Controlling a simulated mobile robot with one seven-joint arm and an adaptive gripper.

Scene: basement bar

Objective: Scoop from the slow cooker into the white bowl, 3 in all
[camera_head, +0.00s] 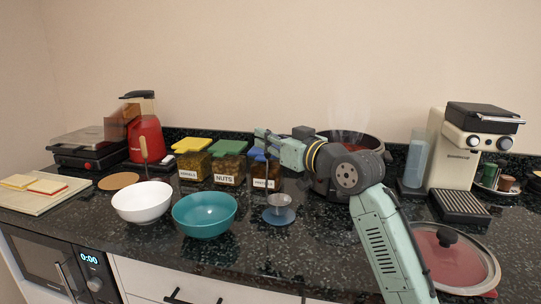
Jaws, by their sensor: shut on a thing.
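The slow cooker (321,187) is a dark round pot standing open behind my arm, with a reddish inside and steam above it. My arm hides much of its front. The white bowl (143,207) stands upright at the left on the counter, and no contents show in it.
A teal bowl (205,216) stands right of the white bowl. Several lidded jars (229,170) line the back. A red kettle (146,138) and a cutting board (42,198) are at left. The red-glass lid (462,265) lies front right, before a coffee machine (457,160).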

